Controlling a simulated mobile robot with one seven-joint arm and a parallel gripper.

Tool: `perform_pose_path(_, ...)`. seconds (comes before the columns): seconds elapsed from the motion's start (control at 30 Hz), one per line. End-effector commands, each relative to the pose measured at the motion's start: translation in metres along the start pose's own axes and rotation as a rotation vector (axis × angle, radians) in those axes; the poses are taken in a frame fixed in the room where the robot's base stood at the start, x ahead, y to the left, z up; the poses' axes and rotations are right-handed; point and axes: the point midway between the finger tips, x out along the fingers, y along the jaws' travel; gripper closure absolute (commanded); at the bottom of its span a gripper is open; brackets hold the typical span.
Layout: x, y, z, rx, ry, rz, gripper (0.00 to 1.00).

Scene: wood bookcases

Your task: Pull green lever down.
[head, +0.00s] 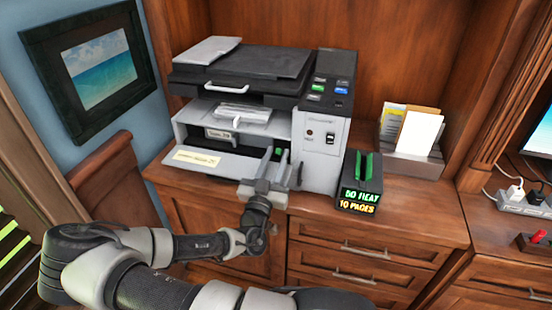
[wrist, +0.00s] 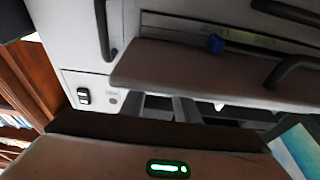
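A grey and black printer (head: 316,170) stands on the wood counter with its front open. A small green piece (head: 278,151) shows at the right of that opening, by my fingertips; I cannot tell whether it is the lever. My gripper (head: 280,162) is in front of the opening, its fingers apart with nothing clearly held. In the wrist view the fingers (wrist: 160,108) reach toward the printer front and their tips are partly hidden. No green lever is clear there; a green light (wrist: 168,168) glows on the near dark slab.
A black box (head: 358,186) with two upright green parts and a lit sign stands right of the printer. A paper holder (head: 412,158) is behind it. The printer's lowered front panel (head: 210,161) lies left of my gripper.

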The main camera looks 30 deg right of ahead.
Motion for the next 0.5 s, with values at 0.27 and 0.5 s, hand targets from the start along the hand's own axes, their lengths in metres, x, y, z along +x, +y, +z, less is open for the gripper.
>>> perform_pose_path(0.27,0.000,0.000,0.000,0.000,0.000,0.000,0.67)
perform_pose_path(0.5,-0.020,-0.001,0.001,0.000,-0.003,-0.001,0.67)
